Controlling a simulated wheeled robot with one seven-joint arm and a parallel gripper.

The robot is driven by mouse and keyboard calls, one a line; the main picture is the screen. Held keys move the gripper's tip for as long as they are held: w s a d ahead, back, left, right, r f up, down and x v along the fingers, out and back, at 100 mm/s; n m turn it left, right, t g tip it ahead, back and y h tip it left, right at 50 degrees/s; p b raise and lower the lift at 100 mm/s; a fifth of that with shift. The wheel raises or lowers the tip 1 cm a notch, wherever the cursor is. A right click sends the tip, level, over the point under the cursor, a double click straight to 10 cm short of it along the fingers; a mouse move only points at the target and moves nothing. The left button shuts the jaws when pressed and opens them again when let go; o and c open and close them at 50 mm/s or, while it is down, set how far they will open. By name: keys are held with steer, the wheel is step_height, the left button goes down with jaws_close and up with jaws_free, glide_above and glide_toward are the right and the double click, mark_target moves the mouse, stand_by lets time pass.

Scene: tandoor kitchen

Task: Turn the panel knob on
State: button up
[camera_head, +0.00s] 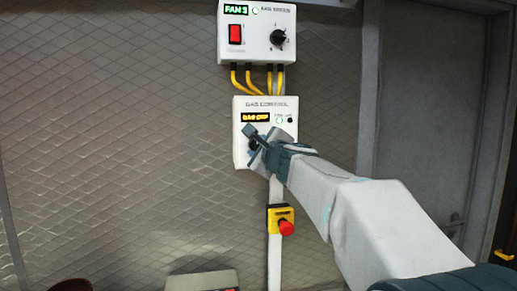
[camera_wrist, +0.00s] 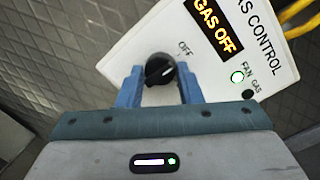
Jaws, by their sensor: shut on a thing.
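The white gas control panel (camera_head: 240,108) is fixed to the wall in the head view, and it fills the upper right of the wrist view (camera_wrist: 130,45), tilted. Its display reads GAS OFF. The black panel knob (camera_wrist: 160,70) has a light pointer line, with the word OFF printed beside it at upper right. My gripper (camera_wrist: 159,76) has one blue finger on each side of the knob and is shut on it. In the head view my gripper (camera_head: 254,146) covers the panel's lower part, and the knob is mostly hidden.
A fan box (camera_head: 228,50) with a red switch (camera_head: 235,34) and black dial (camera_head: 278,38) hangs above, joined by yellow cables (camera_head: 252,80). A yellow box with a red emergency button (camera_head: 286,228) is below. The FAN light (camera_wrist: 237,77) is lit; the GAS light (camera_wrist: 248,94) is dark.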

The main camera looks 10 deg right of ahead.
steer(key=shift+a+f+m+t+h+b, duration=0.1)
steer(key=shift+m+t+h+b, duration=0.25)
steer(key=shift+m+b, duration=1.95)
steer(key=shift+a+f+m+t+h+b, duration=0.15)
steer(key=shift+m+h+b, duration=0.4)
steer(key=shift+m, duration=3.4)
steer(key=shift+d+m+t+h+b, duration=0.1)
steer(key=shift+m+t+h+b, duration=0.25)
steer(key=shift+m+b, duration=1.95)
steer(key=shift+m+p, duration=0.85)
steer(key=shift+m, duration=0.3)
steer(key=o, duration=0.9)
steer(key=shift+o, duration=0.2)
